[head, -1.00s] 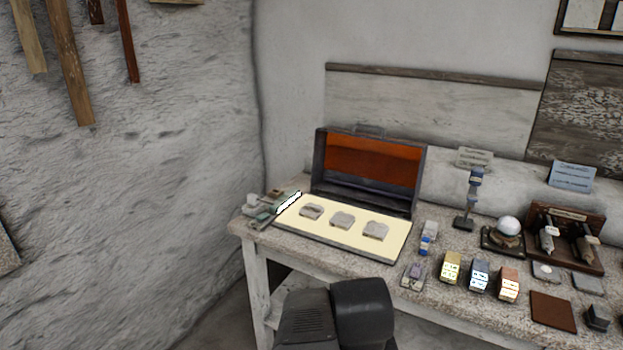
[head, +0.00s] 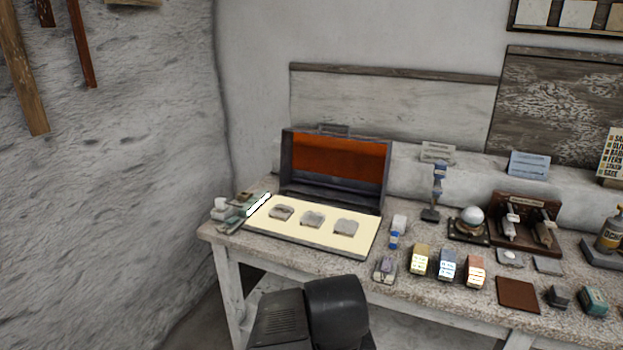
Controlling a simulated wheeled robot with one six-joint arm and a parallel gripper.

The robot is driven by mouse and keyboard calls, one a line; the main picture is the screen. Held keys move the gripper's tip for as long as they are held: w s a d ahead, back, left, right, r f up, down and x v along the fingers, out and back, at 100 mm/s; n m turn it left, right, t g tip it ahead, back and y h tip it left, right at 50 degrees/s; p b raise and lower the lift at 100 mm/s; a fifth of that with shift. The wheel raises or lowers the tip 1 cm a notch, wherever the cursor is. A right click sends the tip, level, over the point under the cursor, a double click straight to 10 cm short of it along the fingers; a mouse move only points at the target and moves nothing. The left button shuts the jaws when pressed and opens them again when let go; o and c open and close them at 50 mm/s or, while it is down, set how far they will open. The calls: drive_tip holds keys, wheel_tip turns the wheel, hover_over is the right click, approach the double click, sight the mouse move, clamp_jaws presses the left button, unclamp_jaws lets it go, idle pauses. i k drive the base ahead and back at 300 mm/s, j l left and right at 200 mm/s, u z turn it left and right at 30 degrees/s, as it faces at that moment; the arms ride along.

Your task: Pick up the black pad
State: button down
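A small dark grey to black block (head: 558,297) sits on the speckled bench top near the front edge at the right; it is the closest match to a black pad, but I cannot tell for sure. A flat brown square (head: 518,294) lies to its left and a teal block (head: 593,302) to its right. A dark part of my own arm shows at the bottom centre, in front of the bench. My gripper's fingers are not in view.
An open case (head: 335,170) with three grey pieces on its cream panel stands at the left of the bench (head: 440,305). Several small coloured blocks, a glass-like sphere (head: 472,216) and a brown rack (head: 527,222) crowd the middle and right. A rough wall closes the left.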

sight(558, 297)
drive_tip(key=z, duration=1.45)
drive_tip(key=i+z, duration=0.2)
drive_tip(key=z, duration=0.3)
drive_tip(key=i+l+u, duration=0.2)
drive_tip(key=i, duration=0.25)
drive_tip(key=i+u, duration=0.15)
drive_tip(key=i, duration=0.3)
